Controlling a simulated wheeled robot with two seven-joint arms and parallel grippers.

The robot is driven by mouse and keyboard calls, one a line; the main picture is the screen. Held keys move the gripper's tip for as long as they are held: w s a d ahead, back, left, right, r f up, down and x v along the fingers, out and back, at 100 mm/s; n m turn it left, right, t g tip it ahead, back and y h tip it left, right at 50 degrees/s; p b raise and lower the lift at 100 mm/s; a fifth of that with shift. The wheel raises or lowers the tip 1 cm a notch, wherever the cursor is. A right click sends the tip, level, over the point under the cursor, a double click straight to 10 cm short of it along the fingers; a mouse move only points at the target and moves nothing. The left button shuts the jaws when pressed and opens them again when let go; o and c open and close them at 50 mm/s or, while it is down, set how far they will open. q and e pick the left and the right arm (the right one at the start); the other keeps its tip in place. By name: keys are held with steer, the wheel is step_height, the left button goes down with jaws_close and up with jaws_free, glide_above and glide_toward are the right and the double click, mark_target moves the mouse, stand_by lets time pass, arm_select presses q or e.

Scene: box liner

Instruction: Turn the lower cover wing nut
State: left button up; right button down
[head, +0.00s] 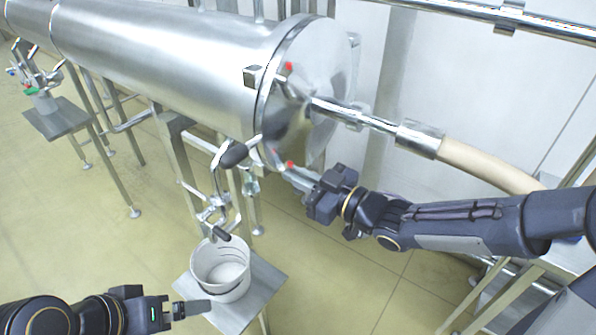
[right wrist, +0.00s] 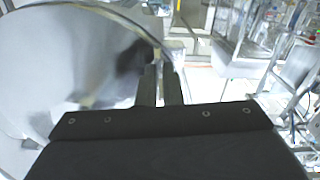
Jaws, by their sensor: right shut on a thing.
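The round steel end cover (head: 325,75) closes the near end of the large horizontal steel cylinder (head: 170,50). An upper wing nut with a red mark (head: 288,66) sits near the cover's rim. The lower cover wing nut, with a red mark (head: 290,164), is at the cover's lower edge. My right gripper (head: 295,175) reaches it from the right and is shut on it; the fingers hide most of the nut. In the right wrist view, the fingers (right wrist: 160,85) are close together beside the pale cover (right wrist: 75,60). My left gripper (head: 190,308) is low at the left, away from the cover; its jaw gap is unclear.
A white bucket (head: 221,268) stands on a small metal stand (head: 262,290) below the cylinder. A valve with black handles (head: 233,155) hangs left of the cover. A pipe and beige hose (head: 485,165) run right from the cover, above my right arm. Floor is open at centre right.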

steer(key=shift+m, duration=0.6)
steer(key=c, duration=1.6)
jaws_free()
steer(key=shift+d, duration=0.1)
steer(key=v, duration=0.7)
steer(key=shift+s+d+p, duration=0.25)
steer(key=shift+s+p, duration=0.05)
